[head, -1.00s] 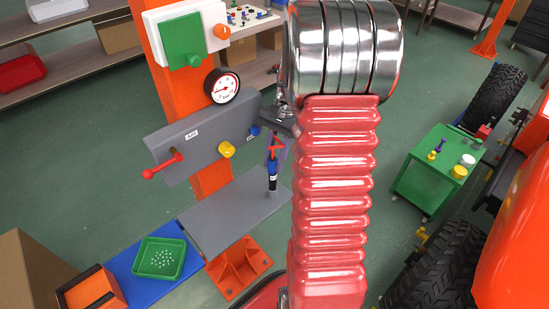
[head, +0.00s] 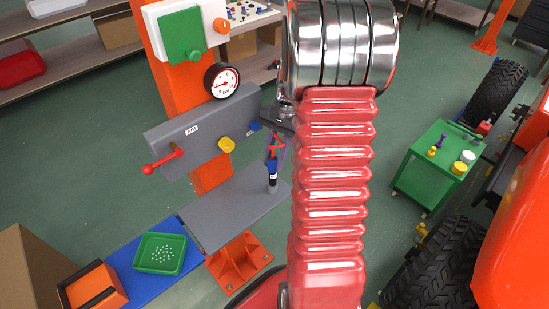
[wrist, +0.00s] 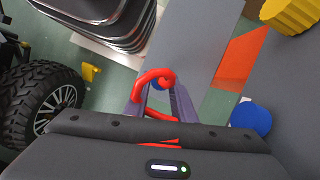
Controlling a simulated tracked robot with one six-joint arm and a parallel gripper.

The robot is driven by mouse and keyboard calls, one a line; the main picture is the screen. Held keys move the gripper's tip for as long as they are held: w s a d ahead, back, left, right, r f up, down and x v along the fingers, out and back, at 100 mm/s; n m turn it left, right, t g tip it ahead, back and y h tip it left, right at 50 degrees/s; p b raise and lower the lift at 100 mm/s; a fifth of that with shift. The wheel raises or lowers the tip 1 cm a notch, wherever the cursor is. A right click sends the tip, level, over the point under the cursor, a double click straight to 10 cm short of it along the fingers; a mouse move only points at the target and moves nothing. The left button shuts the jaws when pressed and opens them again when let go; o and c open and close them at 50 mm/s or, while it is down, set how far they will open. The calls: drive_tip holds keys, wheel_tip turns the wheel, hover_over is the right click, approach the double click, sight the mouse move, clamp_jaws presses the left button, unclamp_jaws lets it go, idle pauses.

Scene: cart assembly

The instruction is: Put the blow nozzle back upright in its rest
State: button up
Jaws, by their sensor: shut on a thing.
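The blow nozzle (head: 272,170) has a blue and black body with red parts at its top. In the head view it is held about upright over the right part of the grey shelf (head: 225,212). Its red hook (wrist: 153,80) shows in the wrist view between the two purple-grey fingers of my gripper (wrist: 160,98), which is shut on it. My gripper (head: 279,148) comes down onto the nozzle from above. At the nozzle's lower end is a small grey collar; I cannot tell whether this is the rest or whether the nozzle sits in it.
Behind the shelf stands a grey AIR panel (head: 205,128) with a red lever (head: 162,160), a yellow knob (head: 226,145) and a blue knob (wrist: 250,118). A green tray (head: 160,253) lies to the left. A green cart (head: 425,180) stands at the right.

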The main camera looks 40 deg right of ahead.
drive_tip(key=shift+r, duration=1.85)
drive_tip(key=shift+d+f, duration=0.1)
drive_tip(key=shift+f, duration=1.9)
idle(0.7)
drive_tip(key=shift+r, duration=2.1)
